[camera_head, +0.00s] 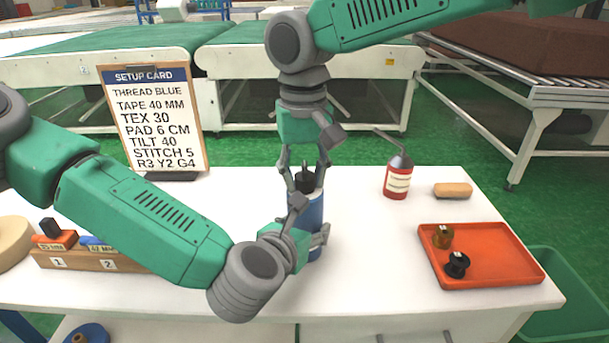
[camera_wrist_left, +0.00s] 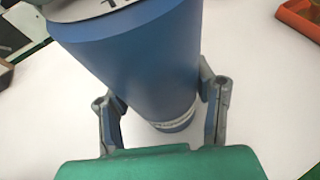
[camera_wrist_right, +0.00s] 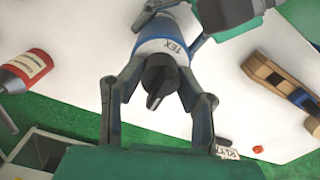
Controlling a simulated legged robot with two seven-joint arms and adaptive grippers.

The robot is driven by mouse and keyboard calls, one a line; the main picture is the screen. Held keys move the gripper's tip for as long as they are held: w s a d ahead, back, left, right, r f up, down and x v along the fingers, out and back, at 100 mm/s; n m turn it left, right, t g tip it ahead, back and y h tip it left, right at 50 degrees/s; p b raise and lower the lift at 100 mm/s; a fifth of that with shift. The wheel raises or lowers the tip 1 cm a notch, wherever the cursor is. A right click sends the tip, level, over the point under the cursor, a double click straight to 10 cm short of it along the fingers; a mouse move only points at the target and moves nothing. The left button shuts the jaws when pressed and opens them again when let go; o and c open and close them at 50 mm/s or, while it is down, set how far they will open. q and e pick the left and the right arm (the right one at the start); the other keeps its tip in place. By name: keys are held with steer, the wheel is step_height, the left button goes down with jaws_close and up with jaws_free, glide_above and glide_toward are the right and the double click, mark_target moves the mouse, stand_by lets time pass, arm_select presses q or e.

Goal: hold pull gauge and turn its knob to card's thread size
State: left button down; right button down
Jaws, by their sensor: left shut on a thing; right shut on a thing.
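The pull gauge (camera_head: 313,212) is a blue upright cylinder with a black knob (camera_head: 305,180) on top, standing at the middle of the white table. My left gripper (camera_head: 312,240) is shut around its blue body, which fills the left wrist view (camera_wrist_left: 140,60). My right gripper (camera_head: 304,172) comes from above and is shut on the black knob, whose pointed tip shows in the right wrist view (camera_wrist_right: 158,80). A white band marked TEX (camera_wrist_right: 172,45) lies beside the knob; its scale setting is not readable. The setup card (camera_head: 155,118) reads TEX 30.
A red bottle (camera_head: 397,180) and a tan block (camera_head: 453,190) stand right of the gauge. An orange tray (camera_head: 490,270) with two small spools is at the front right. A wooden rack (camera_head: 75,262) with numbered slots is at the left.

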steer(key=n, duration=1)
steer(key=shift+n, duration=1.6)
steer(key=shift+w+d, duration=0.1)
steer(key=c, duration=1.3)
jaws_free()
steer(key=shift+o, duration=0.6)
arm_select(q)
steer(key=shift+r, duration=0.1)
